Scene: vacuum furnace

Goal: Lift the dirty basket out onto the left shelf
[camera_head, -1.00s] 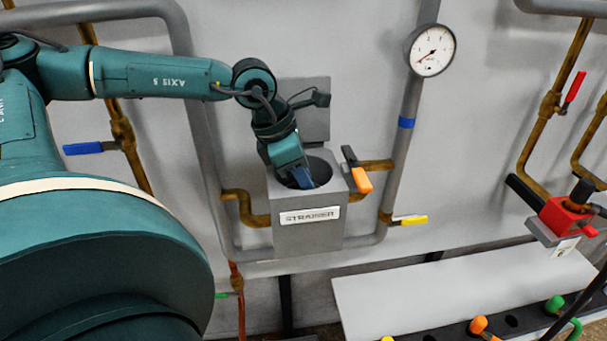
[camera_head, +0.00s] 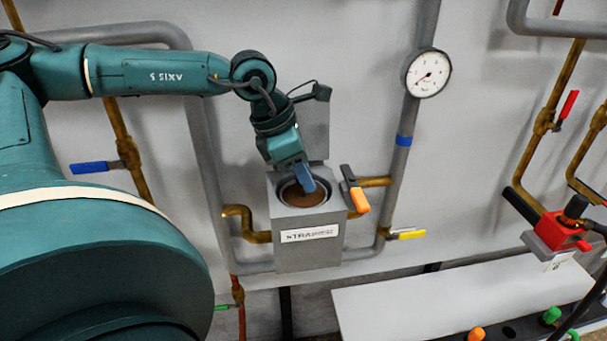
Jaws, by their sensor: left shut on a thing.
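The grey strainer box (camera_head: 311,257), labelled STRAINER, is mounted at the wall with its round top open. The dirty basket (camera_head: 300,196) shows as a brown disc inside a pale ring, near the level of the opening. Its lower part is hidden in the box. My left gripper (camera_head: 304,181) reaches down from above and is shut on the basket at its top. The blue fingers cover part of the basket. My right gripper is not in view. I cannot make out a left shelf for certain.
A grey lid (camera_head: 311,128) stands raised behind the opening. An orange-handled clamp (camera_head: 359,198) is at the box's right edge. A gauge (camera_head: 427,73) is above right. A pale bench top (camera_head: 430,295) with coloured knobs is below right, and a red device (camera_head: 562,230) above it.

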